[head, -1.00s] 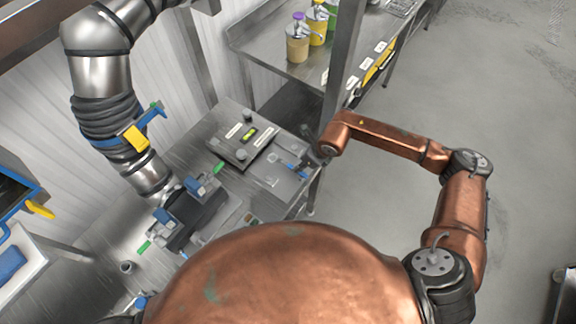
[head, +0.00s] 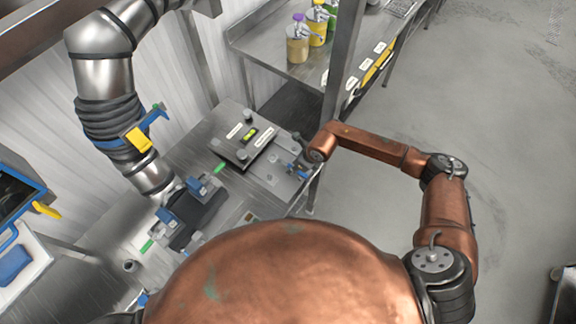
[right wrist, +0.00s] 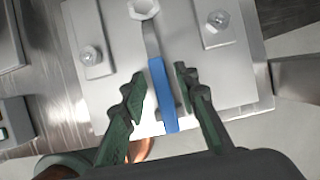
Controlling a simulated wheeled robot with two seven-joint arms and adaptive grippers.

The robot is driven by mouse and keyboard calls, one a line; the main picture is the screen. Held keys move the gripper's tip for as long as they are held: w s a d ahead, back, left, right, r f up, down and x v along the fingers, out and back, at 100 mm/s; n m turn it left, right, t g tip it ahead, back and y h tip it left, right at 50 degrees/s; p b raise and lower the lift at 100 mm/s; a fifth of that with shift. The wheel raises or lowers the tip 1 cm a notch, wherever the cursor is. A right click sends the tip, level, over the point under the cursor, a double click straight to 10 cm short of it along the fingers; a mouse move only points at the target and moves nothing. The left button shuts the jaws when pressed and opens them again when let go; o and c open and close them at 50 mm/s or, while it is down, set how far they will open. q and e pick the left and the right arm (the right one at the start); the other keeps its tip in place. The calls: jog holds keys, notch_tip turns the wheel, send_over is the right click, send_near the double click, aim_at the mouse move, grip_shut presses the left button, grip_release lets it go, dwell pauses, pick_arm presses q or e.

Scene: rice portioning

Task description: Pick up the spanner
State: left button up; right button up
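The spanner has a blue handle (right wrist: 162,95) and a metal shaft with a hexagonal end (right wrist: 144,8). In the right wrist view it lies on a pale metal plate (right wrist: 235,75). My right gripper (right wrist: 158,78) is open, with one green finger on each side of the handle and a gap visible on both sides. In the head view my copper right arm reaches to the plate's right end, where the blue of the spanner is small and partly covered by the gripper. My left gripper is not in view.
A silver pipe (head: 105,75) ends over a dark block at the left. A side bench (head: 272,48) holds pump jars (head: 298,48).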

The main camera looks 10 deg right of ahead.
grip_shut()
jog(key=shift+r, duration=0.15)
dwell(0.4)
